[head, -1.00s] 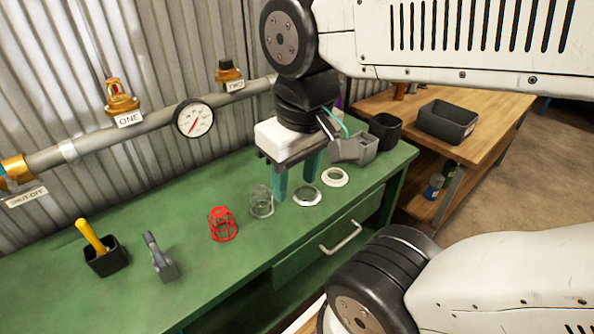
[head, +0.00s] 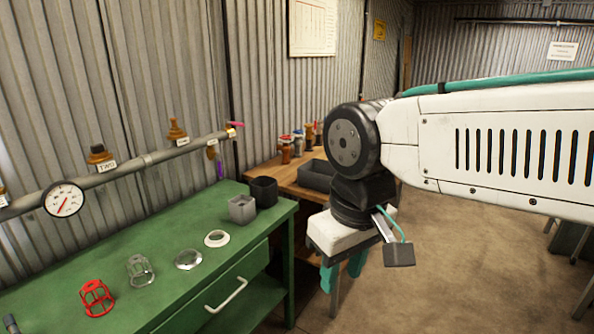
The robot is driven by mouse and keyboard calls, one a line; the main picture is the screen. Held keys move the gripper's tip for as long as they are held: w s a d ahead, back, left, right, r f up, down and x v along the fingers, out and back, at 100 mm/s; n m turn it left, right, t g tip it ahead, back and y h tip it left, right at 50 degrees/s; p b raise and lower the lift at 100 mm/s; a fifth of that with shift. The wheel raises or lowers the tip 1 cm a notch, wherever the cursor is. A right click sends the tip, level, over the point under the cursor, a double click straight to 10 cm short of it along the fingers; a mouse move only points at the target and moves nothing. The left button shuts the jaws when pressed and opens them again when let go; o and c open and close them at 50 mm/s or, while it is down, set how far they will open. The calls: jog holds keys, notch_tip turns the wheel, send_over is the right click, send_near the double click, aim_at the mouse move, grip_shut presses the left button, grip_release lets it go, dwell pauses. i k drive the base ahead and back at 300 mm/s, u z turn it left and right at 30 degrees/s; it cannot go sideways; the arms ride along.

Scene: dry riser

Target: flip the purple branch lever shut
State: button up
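The purple branch lever (head: 220,170) hangs down below the right end of the wall pipe, beside a small brass fitting (head: 212,153). It points roughly straight down, near the back right corner of the green bench. My gripper (head: 342,273) is at the right of the bench, well to the right of the lever and nearer to me. Its two teal fingers point down and stand apart, with nothing seen between them. The fingertips are partly hidden behind each other and the gripper body.
The grey pipe (head: 140,162) carries a gauge (head: 64,199), brass outlets and a pink lever (head: 235,124) at its end. The green bench (head: 150,306) holds a red cage (head: 97,298), rings and a black cup (head: 263,191). A wooden table (head: 285,178) stands behind; open floor lies right.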

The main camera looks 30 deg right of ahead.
aim_at(218, 155)
jog(key=z, duration=1.15)
jog(key=i, duration=1.3)
jog(key=u, duration=1.2)
jog(key=i, duration=0.6)
jog(key=u, duration=0.4)
